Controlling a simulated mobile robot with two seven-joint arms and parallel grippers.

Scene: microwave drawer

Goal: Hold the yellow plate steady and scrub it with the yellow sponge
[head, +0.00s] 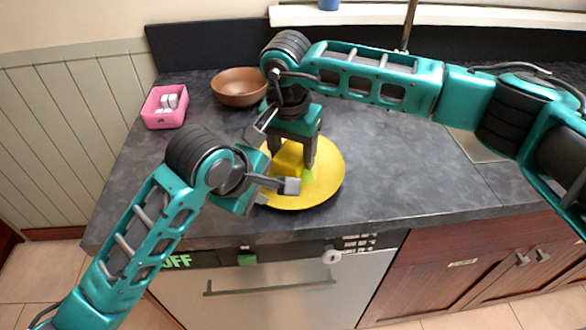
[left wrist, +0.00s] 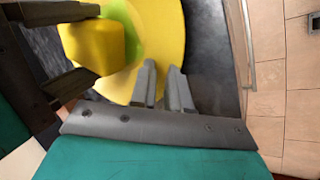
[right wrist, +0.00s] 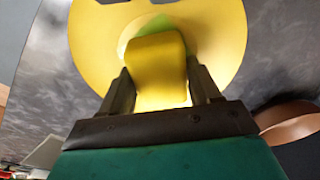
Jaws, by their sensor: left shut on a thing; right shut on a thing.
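The yellow plate (head: 328,180) lies on the dark countertop near its front edge, with a green patch (head: 308,176) at its middle. My left gripper (head: 290,186) is shut on the plate's near rim; in the left wrist view its fingers (left wrist: 162,85) sit close together at the plate's edge (left wrist: 160,30). My right gripper (head: 296,160) points down over the plate and is shut on the yellow sponge (head: 287,157). In the right wrist view the sponge (right wrist: 156,65) sits between both fingers, over the green patch. Whether it touches the plate is hard to tell.
A brown bowl (head: 239,88) stands behind the plate to the left. A pink container (head: 164,108) with white items stands at the far left. The countertop (head: 400,175) right of the plate is clear.

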